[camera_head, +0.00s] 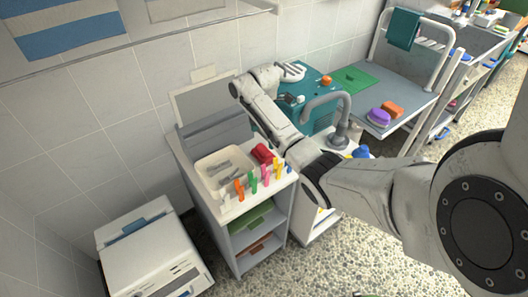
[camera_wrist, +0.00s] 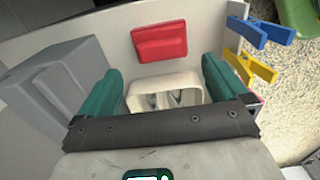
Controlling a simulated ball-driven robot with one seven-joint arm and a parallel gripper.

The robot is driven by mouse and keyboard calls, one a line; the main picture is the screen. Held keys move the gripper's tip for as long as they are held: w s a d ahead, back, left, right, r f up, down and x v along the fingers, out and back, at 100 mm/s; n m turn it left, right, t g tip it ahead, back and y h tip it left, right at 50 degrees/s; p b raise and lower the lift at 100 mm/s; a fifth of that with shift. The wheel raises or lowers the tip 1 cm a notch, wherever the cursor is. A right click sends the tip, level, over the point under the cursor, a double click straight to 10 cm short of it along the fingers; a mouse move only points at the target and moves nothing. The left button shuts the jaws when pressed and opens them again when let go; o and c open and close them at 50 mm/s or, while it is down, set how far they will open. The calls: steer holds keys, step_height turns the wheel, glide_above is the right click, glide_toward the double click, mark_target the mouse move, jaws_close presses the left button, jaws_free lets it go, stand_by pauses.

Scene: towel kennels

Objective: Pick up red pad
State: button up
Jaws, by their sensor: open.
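The red pad (camera_wrist: 160,42) shows near the top middle of the wrist view, lying on a pale surface. In the head view it is a small red block (camera_head: 262,153) on top of the grey cabinet, beside the white tray. My gripper (camera_wrist: 160,67) shows two dark green fingers spread apart, with the pad ahead of their tips and nothing held. The pad appears apart from both fingers.
The white tray (camera_head: 205,180) holds grey items. Several coloured clothespins line the cabinet's front edge; a blue one (camera_wrist: 262,30) and a yellow one (camera_wrist: 250,67) show right of the pad. A grey block (camera_wrist: 62,90) stands left of my fingers. The grey faucet (camera_head: 338,100) rises right of the cabinet.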

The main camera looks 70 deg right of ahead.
mark_target(263, 148)
step_height(263, 148, down, 3)
steer(key=shift+d+r, duration=0.15)
steer(key=shift+r, duration=0.05)
steer(key=shift+f, duration=2.6)
steer(key=shift+c, duration=0.5)
steer(key=c, duration=0.7)
step_height(263, 148, up, 10)
steer(key=shift+r, duration=0.1)
